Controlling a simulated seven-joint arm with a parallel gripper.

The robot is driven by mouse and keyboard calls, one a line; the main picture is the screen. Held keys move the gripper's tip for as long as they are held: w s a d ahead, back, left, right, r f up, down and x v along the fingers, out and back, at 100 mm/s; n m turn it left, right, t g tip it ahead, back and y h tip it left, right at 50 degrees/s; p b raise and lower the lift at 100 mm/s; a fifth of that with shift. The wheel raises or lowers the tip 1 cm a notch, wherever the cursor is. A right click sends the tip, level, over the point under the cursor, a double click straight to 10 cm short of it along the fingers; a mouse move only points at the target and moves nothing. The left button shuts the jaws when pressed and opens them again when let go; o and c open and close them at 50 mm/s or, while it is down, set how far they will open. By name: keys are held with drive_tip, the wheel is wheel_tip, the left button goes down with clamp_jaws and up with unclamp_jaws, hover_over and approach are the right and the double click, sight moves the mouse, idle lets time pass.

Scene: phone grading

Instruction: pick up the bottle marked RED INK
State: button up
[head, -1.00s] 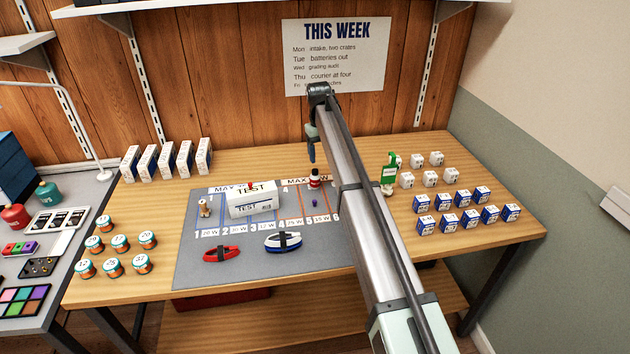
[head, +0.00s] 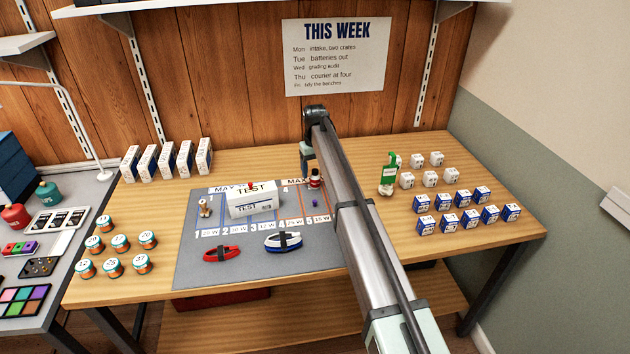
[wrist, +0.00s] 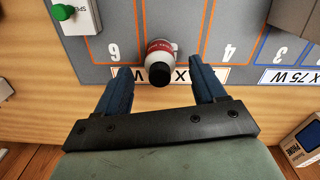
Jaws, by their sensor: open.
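A small bottle with a black cap, white shoulders and a red band (head: 316,179) stands at the back of the grey mat (head: 205,265), right of the TEST box. Its lettering is too small to read. In the wrist view the bottle (wrist: 158,50) is seen from above, cap toward the camera, near the slot marked 6. My gripper (wrist: 160,72) is open, with one blue finger on each side of the bottle's cap in that view. I see no contact. In the head view my gripper (head: 307,165) hangs just left of the bottle, partly hidden by my arm.
The white TEST box (head: 252,202) is left of the bottle. Red (head: 221,254) and blue-white (head: 283,241) objects lie at the mat's front.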

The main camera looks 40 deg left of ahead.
sight(315, 174)
wheel_tip(315, 174, down, 5)
drive_tip(key=c, duration=1.2)
drive_tip(key=shift+o, duration=0.2)
drive_tip(key=shift+r, duration=0.1)
